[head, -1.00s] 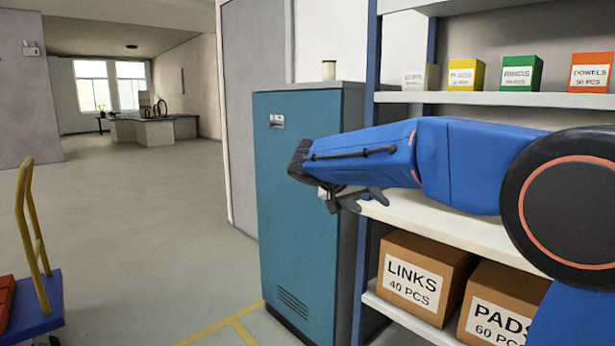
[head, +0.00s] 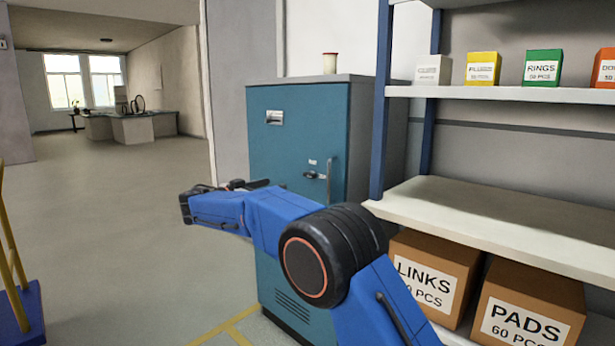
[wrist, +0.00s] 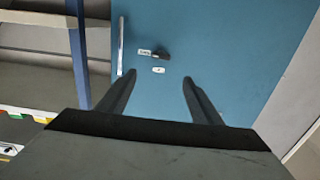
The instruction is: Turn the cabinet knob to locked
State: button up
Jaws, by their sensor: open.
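The blue cabinet (head: 300,125) stands ahead with its door shut. Its small dark knob (head: 310,175) is on the right part of the door, beside a vertical bar handle (head: 330,180). In the wrist view, the knob (wrist: 161,54) lies beyond the fingertips, with one small white label beside it and another below it. The label text is too small to read, so I cannot tell the knob's setting. My gripper (head: 252,184) is open and empty, in front of the door and left of the knob in the head view. Both fingers (wrist: 159,77) point towards the door, apart from the knob.
A shelf unit (head: 480,205) stands right of the cabinet, with small boxes above and cartons (head: 435,280) below. A cup-like item (head: 330,63) is on the cabinet top. A yellow-handled cart (head: 20,310) is at the left edge. The floor left of the cabinet is open.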

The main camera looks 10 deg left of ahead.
aim_at(307, 175)
jog(key=x, duration=1.7)
jog(key=shift+w, duration=0.2)
jog(key=c, duration=1.1)
